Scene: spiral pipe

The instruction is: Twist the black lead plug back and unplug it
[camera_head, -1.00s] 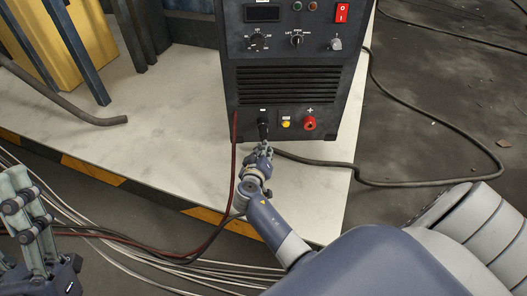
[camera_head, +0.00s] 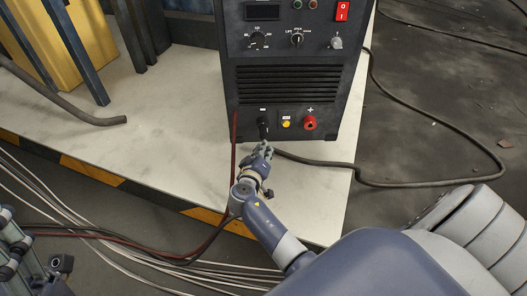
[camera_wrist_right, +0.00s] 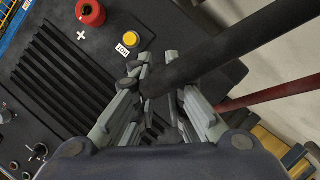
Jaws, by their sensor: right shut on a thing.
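The black lead plug (camera_head: 263,129) is at the minus socket low on the front of the dark welding machine (camera_head: 290,75). My right gripper (camera_head: 262,150) is shut on its near end. In the right wrist view, the fingers (camera_wrist_right: 160,98) close around the black plug and its thick black lead (camera_wrist_right: 235,47), which runs off to the upper right. The fingers hide the socket mouth, so I cannot tell how deep the plug sits. My left gripper (camera_head: 25,250) is cut off at the lower left, away from the machine; its fingertips do not show clearly.
A yellow button (camera_head: 286,123) and a red plus socket (camera_head: 310,123) sit right of the plug. A thin red cable (camera_head: 235,150) hangs to its left. A dark cable (camera_head: 420,183) loops on the right. Loose cables (camera_head: 110,240) cross the floor before the striped platform edge.

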